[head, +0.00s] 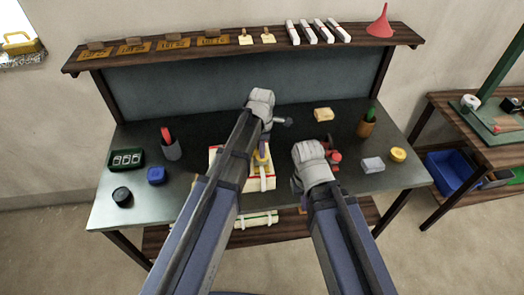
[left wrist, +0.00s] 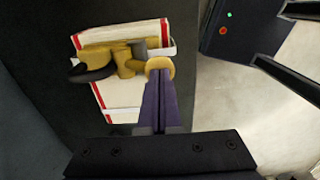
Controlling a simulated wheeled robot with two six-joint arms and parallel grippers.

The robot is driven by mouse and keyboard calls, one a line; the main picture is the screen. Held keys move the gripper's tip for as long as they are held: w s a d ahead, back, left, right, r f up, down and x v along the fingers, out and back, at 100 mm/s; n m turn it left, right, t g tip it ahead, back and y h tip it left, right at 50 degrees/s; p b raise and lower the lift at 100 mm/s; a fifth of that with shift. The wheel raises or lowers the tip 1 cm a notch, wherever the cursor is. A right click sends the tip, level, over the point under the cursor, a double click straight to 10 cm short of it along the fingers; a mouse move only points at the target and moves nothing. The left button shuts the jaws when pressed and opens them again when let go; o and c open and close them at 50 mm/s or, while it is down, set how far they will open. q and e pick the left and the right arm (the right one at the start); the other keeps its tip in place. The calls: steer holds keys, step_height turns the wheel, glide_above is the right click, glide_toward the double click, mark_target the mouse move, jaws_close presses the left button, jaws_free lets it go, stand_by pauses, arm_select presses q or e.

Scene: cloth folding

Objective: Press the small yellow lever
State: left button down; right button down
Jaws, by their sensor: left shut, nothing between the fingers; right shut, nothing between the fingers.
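A white board with red edging (head: 268,184) lies on the dark workbench, partly hidden by my left arm in the head view. In the left wrist view the board (left wrist: 118,95) carries a yellow-brown fitting (left wrist: 124,62) with a black part at its left end. My left gripper (left wrist: 160,72) has its purple fingers closed together. Their tips overlap a small round yellow piece (left wrist: 165,62), perhaps the lever's end; I cannot tell whether they touch it. The left gripper (head: 262,160) is over the board in the head view. My right gripper (head: 303,203) is shut near the bench's front edge, mostly hidden.
A dark cup with a red item (head: 171,150), a blue block (head: 156,175) and a green tray (head: 126,158) stand at the left. A brown cup (head: 366,125), a grey-white block (head: 373,165) and a yellow roll (head: 398,155) stand at the right. A shelf (head: 240,44) runs behind.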

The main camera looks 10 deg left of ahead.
arm_select(q)
steer(key=shift+s+d+f+t+b, duration=0.15)
steer(key=shift+s+f+t+b, duration=0.55)
steer(key=shift+s+t+b, duration=0.15)
steer(key=f+b, duration=0.1)
steer(key=s+f+t+b, duration=0.1)
steer(key=shift+s+d+f+y+b, duration=0.1)
steer(key=shift+s+d+y+b, duration=0.05)
steer(key=shift+d+y+b, duration=0.2)
steer(key=shift+p+v, duration=0.8)
steer(key=shift+a, duration=0.15)
